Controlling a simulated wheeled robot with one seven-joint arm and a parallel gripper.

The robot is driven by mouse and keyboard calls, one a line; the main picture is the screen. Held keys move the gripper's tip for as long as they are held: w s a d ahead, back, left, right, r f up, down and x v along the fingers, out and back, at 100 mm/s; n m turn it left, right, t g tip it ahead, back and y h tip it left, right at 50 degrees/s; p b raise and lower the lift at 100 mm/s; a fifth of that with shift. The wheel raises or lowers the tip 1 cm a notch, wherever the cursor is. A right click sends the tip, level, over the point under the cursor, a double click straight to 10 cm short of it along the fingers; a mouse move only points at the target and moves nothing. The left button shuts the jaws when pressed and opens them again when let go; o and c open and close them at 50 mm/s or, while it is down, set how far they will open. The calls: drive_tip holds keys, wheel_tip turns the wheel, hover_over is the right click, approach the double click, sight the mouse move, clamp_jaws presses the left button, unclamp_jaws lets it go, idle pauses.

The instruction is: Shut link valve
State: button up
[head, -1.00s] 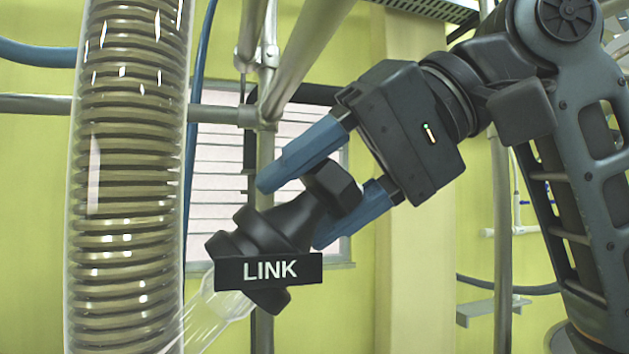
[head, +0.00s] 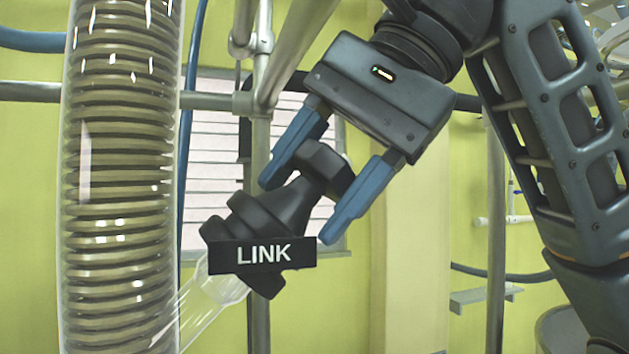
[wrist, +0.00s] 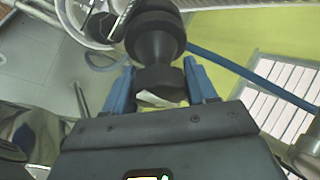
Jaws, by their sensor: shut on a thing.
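The black link valve (head: 275,215) with its white-lettered LINK label (head: 263,254) sits tilted on a clear glass side tube (head: 212,288), left of centre in the head view. Its knob (head: 325,168) points up and to the right. My gripper (head: 303,208) is shut on the knob, with one blue finger on each side of it. In the wrist view the valve body (wrist: 153,38) rises beyond the knob, and the knob (wrist: 160,82) lies between the blue fingers of my gripper (wrist: 158,88).
A tall glass column (head: 118,190) with a ribbed coil stands at the left, close to the valve. Metal frame pipes (head: 260,150) run behind it. A blue hose (head: 190,130) hangs beside the column. A window (head: 215,120) is in the yellow-green wall behind.

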drive_tip(key=shift+m, duration=0.5)
drive_tip(key=o, duration=1)
